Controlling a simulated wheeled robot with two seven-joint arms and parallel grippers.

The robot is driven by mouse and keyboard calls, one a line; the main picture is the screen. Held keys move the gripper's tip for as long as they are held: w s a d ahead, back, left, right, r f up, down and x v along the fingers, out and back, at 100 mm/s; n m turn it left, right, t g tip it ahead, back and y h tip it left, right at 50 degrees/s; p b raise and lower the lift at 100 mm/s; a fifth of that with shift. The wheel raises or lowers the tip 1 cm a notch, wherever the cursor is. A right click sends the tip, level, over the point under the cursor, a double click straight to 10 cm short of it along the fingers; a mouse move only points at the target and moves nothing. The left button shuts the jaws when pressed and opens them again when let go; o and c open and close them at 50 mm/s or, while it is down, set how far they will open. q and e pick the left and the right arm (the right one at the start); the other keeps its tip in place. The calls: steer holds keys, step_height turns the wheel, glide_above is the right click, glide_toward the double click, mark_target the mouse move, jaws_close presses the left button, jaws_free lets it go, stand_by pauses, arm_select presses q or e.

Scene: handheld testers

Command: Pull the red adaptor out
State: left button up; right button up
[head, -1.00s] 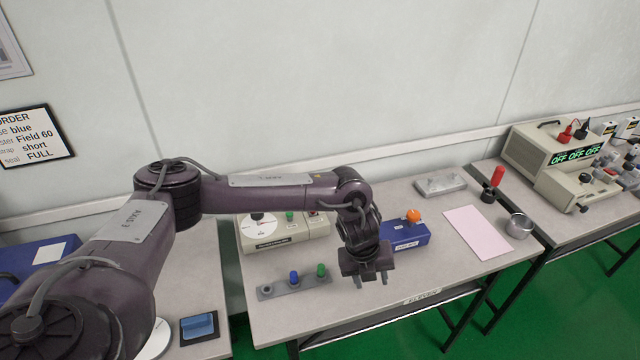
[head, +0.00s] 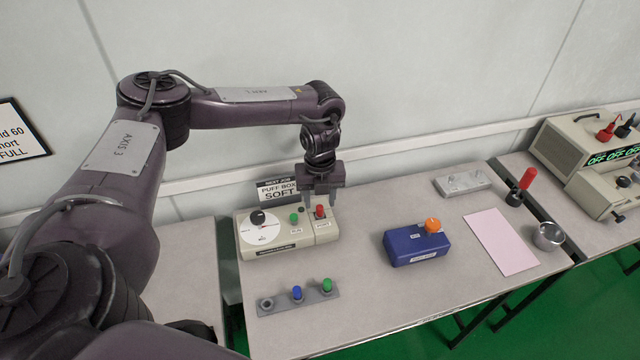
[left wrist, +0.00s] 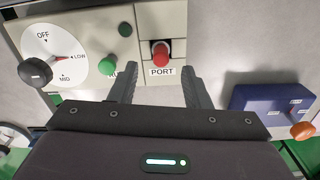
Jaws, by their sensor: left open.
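The red adaptor (head: 320,212) sits in the port on the right part of the beige tester (head: 276,238). In the left wrist view the red adaptor (left wrist: 161,54) stands above the label PORT, beyond and between the fingertips. My left gripper (head: 322,202) is open and empty over the tester's right end; in the left wrist view its two fingers (left wrist: 159,72) point toward the adaptor. Whether a finger touches anything is not clear. My right gripper is not in view.
The tester has a dial and a green button (head: 294,217). A grey holder (head: 270,306) in front carries a blue and a green adaptor. A blue box (head: 405,246) with an orange knob stands to the right, near a pink sheet (head: 500,242).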

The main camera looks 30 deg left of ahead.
mark_target(320, 207)
arm_select(q)
step_height(320, 207, down, 3)
steer(key=shift+w+a+r, duration=0.1)
steer(key=shift+w+f, duration=0.1)
steer(key=shift+f, duration=0.7)
steer(key=shift+c, duration=0.4)
steer(key=c, duration=0.7)
steer(key=o, duration=0.7)
steer(key=shift+o, duration=0.4)
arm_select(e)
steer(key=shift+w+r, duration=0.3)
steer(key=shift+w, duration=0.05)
arm_select(q)
steer(key=shift+r, duration=0.1)
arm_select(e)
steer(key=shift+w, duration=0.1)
